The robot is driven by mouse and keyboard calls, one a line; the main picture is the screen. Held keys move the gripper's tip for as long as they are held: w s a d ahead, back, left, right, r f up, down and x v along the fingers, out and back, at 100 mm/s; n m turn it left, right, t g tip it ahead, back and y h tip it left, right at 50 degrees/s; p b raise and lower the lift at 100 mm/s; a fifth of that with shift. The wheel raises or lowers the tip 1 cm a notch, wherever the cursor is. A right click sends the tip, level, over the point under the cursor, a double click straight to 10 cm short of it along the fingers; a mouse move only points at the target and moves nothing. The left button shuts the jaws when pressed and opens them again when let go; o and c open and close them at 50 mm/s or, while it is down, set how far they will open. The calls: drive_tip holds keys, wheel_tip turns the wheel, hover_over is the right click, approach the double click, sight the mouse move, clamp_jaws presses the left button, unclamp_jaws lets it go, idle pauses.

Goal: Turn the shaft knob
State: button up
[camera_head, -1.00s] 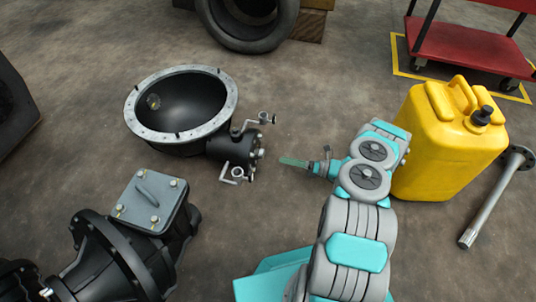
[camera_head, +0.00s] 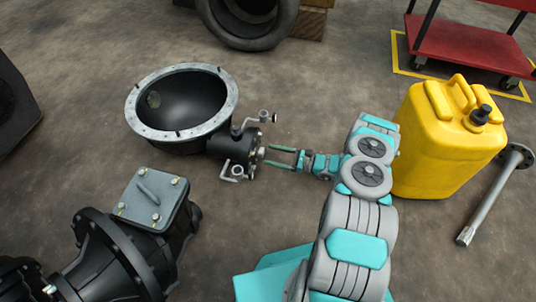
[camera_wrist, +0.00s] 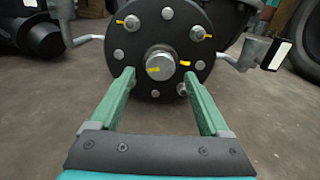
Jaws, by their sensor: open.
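The shaft knob (camera_wrist: 160,64) is a round metal stub with a yellow mark, at the centre of a dark bolted flange (camera_wrist: 188,52) in the wrist view. In the head view the knob (camera_head: 260,153) sits on the right end of a black bell-shaped housing (camera_head: 228,107). My gripper (camera_head: 268,156) is open, its two green fingers pointing left at the flange. In the wrist view the fingertips of my gripper (camera_wrist: 158,80) lie on either side of the knob and appear slightly below its centre. I cannot tell whether they touch anything.
Bent metal levers (camera_head: 232,172) stick out on both sides of the flange. A yellow jerrycan (camera_head: 445,140) stands right of my arm, with a metal shaft (camera_head: 490,205) beyond it. A black gearbox (camera_head: 130,235) lies at lower left. A red cart (camera_head: 465,45) is at the back right.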

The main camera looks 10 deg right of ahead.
drive_tip(key=shift+x, duration=1.15)
clamp_jaws()
drive_tip(key=shift+f, duration=0.1)
